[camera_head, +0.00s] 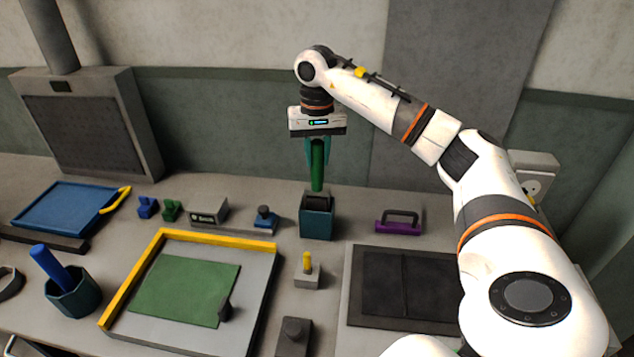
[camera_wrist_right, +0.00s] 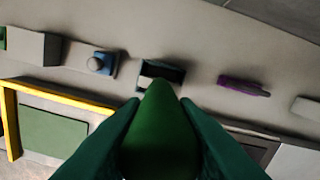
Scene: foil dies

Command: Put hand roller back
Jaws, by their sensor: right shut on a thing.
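My right gripper (camera_head: 317,158) points straight down at the back of the bench, shut on a green handle (camera_head: 317,176), which I take to be the hand roller's. The handle hangs upright between the teal fingers, and its rounded green shape fills the lower middle of the right wrist view (camera_wrist_right: 160,138). Directly below stands a teal open-topped box (camera_head: 317,223) with a dark opening, also in the right wrist view (camera_wrist_right: 160,76). I cannot tell whether the lower end is inside the box or just above it. My left gripper is not in view.
A purple handled block (camera_head: 398,227) stands right of the box, and a small block with a blue base (camera_head: 264,221) left of it. A yellow-edged tray (camera_head: 262,290) with a green sheet, a yellow-knobbed block (camera_head: 307,278) and a dark plate (camera_head: 420,285) lie in front.

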